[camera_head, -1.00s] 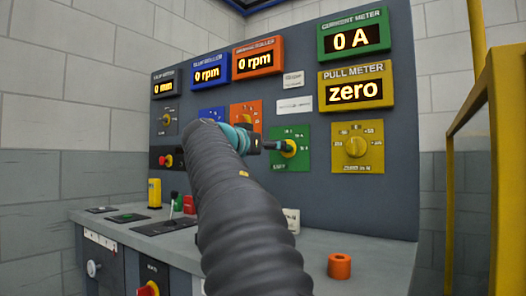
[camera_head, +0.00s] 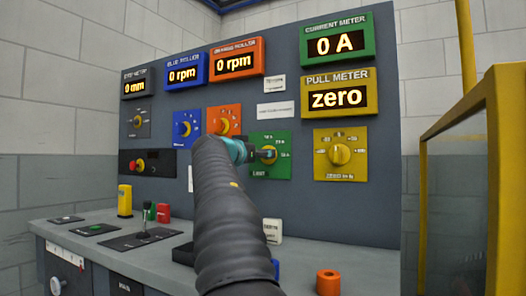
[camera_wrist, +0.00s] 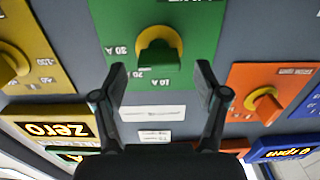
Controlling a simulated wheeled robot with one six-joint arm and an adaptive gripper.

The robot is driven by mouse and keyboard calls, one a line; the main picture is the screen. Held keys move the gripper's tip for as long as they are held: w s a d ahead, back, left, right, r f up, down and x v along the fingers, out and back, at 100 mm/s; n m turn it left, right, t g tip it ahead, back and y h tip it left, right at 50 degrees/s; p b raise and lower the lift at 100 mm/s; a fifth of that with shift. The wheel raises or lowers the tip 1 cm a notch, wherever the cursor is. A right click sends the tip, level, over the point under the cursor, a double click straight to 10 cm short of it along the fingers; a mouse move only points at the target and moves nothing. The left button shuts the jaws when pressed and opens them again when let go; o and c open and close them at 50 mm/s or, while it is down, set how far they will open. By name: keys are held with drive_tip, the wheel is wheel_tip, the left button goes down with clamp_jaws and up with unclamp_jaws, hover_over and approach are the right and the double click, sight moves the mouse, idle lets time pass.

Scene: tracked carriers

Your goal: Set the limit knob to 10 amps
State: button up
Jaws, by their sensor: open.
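In the wrist view, which is upside down, the knob (camera_wrist: 158,50) shows a raised grip bar, with marks such as 30 A and 10 A on the green plate (camera_wrist: 195,30). I cannot tell exactly which mark it points at. My gripper (camera_wrist: 161,78) is open, its two fingers apart on either side below the knob in that view. In the head view my gripper (camera_head: 254,153) is close to the knob and partly hides it. The current meter (camera_head: 337,44) reads 0 A.
A yellow dial plate (camera_head: 340,155) is right of the green plate; an orange one (camera_head: 224,120) is at its upper left. A yellow frame (camera_head: 500,130) stands at the right.

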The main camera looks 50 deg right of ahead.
drive_tip(key=shift+p+x, duration=0.3)
drive_tip(key=shift+x, duration=1.15)
drive_tip(key=c, duration=1.2)
drive_tip(key=shift+o, duration=0.2)
